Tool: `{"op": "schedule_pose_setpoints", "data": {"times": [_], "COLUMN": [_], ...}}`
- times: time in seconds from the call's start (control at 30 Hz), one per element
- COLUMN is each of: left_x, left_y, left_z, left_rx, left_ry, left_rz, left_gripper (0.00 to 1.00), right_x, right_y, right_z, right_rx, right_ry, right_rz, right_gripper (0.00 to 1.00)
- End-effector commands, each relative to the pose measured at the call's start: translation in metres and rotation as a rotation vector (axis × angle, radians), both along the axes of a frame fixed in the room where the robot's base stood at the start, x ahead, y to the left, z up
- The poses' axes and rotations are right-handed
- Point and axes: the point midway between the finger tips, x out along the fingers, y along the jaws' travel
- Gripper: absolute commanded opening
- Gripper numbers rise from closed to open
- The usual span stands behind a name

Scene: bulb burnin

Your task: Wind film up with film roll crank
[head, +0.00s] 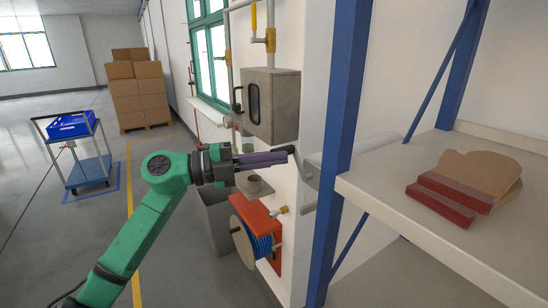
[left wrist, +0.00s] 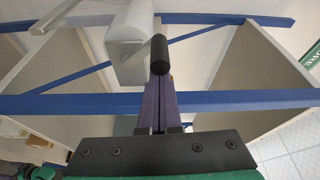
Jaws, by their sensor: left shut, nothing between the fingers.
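The film roll (head: 314,159) is a pale grey-white cylinder on the wall side, partly hidden behind a blue post. It also shows in the left wrist view (left wrist: 132,28). Its crank has a short black handle (left wrist: 159,54) on a grey arm, at the roll's near end. My left gripper (head: 284,157) has long purple fingers, shut together with nothing between them. In the left wrist view the fingertips (left wrist: 159,80) appear right at the lower end of the black handle; I cannot tell whether they touch it. My right gripper is not in view.
A blue shelf post (head: 342,130) stands just right of the crank. The shelf (head: 400,185) holds red-and-tan gloves (head: 465,185). A grey wall box (head: 272,105) is above the gripper, and an orange hose reel (head: 255,235) below. The floor at left is open around a cart (head: 80,150).

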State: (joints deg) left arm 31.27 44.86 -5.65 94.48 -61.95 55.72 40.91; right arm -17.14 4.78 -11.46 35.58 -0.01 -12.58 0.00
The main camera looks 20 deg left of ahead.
Motion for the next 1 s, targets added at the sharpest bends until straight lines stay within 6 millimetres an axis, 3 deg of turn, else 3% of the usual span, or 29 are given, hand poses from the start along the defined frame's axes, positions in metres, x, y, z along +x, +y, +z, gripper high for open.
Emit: {"op": "schedule_pose_setpoints", "data": {"times": [1.0], "left_x": [0.0053], "left_y": [0.0068], "left_z": [-0.0051], "left_rx": [-0.124], "left_ry": [0.104], "left_rz": [0.001], "left_gripper": [0.00], "right_x": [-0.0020], "right_y": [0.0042], "right_z": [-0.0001], "right_rx": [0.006], "right_ry": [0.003], "right_rz": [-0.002], "right_gripper": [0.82]}}
